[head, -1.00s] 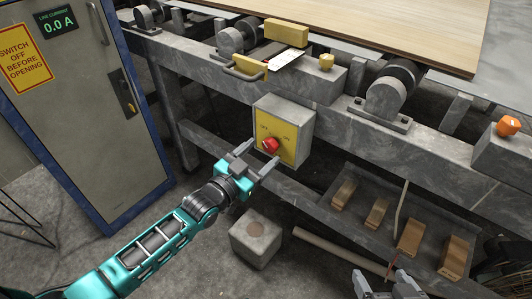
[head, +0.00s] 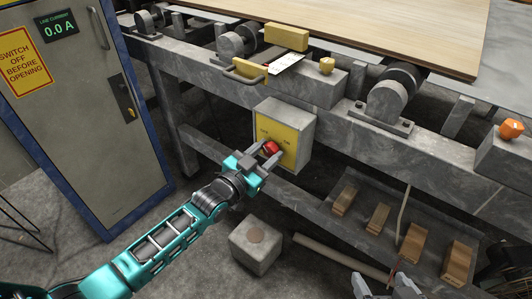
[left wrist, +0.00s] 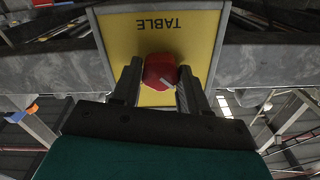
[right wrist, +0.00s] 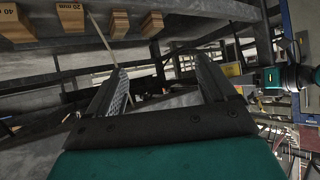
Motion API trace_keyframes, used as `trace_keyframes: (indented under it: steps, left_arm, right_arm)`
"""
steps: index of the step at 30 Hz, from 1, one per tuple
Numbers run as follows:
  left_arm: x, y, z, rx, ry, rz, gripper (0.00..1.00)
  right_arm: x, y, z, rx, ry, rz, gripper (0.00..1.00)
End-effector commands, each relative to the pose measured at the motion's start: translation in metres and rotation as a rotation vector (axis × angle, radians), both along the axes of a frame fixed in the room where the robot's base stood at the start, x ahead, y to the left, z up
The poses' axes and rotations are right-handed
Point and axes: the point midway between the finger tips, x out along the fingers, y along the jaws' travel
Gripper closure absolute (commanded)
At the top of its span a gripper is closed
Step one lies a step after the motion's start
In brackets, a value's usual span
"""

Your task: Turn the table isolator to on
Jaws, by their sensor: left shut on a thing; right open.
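The table isolator is a grey box (head: 299,118) with a yellow front plate (head: 289,153), mounted on the side of the table frame. Its red knob (head: 271,147) sits on the plate. In the left wrist view the red knob (left wrist: 160,71) shows below the word TABLE on the yellow plate (left wrist: 188,27), with a small pale mark on its face. My left gripper (head: 263,155) is shut on the knob, one finger on each side; it also shows in the left wrist view (left wrist: 158,84). My right gripper (head: 390,285) is open and empty, low at the right; it also shows in the right wrist view (right wrist: 158,88).
A cabinet (head: 80,110) with a line current display reading 0.0 A stands at the left. Wooden blocks (head: 411,242) lie on a shelf under the table. A grey block (head: 256,246) stands on the floor. A wood sheet (head: 400,25) lies on top.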

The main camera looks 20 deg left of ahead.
Motion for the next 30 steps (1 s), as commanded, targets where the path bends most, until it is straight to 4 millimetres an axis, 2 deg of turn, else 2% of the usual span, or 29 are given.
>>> trace_keyframes:
  steps: [1,5,6,17,30]
  left_arm:
    - [0.000,0.000,0.000,0.000,0.000,0.000,0.74]
    - [0.000,0.000,0.000,0.000,0.000,0.000,0.86]
    - [0.000,0.000,0.000,0.000,0.000,0.000,0.87]
    - [0.000,0.000,0.001,0.074,-0.025,0.000,0.87]
    - [-0.001,-0.001,0.001,0.415,-0.148,-0.001,0.87]
  right_arm:
    - [0.000,-0.001,0.000,-0.001,-0.001,0.000,0.16]
    - [0.000,-0.001,0.000,-0.002,-0.001,-0.001,0.16]
    - [0.001,-0.001,0.000,-0.002,-0.001,-0.001,0.16]
    - [0.001,-0.002,0.006,-0.003,-0.007,-0.003,0.16]
    - [-0.002,-0.007,0.013,-0.013,-0.004,-0.011,0.16]
